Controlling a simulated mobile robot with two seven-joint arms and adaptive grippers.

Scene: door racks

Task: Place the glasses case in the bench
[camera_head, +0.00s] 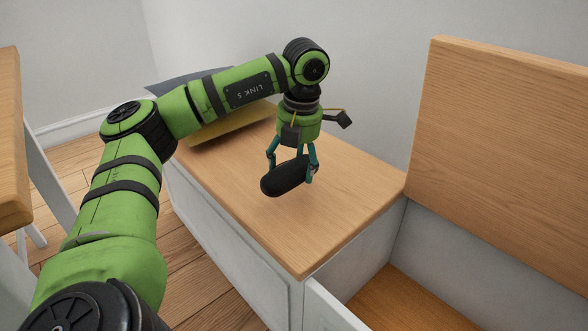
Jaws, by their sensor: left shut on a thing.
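A dark, rounded, oblong glasses case (286,178) hangs in my left gripper (293,168). The gripper points down and its fingers are shut on the case. The case appears above the wooden top of the bench's closed section (310,225); the exact gap is hard to tell. The bench is white with wooden tops. Its right section is open, with the wooden lid (505,145) raised against the wall and a wooden floor (415,302) inside. My right gripper is not in view.
A yellow cushion (232,124) and a dark grey cushion (190,84) lie at the back left of the bench, partly behind my left arm. A wooden table edge (12,140) stands at the far left. Walls close off the back.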

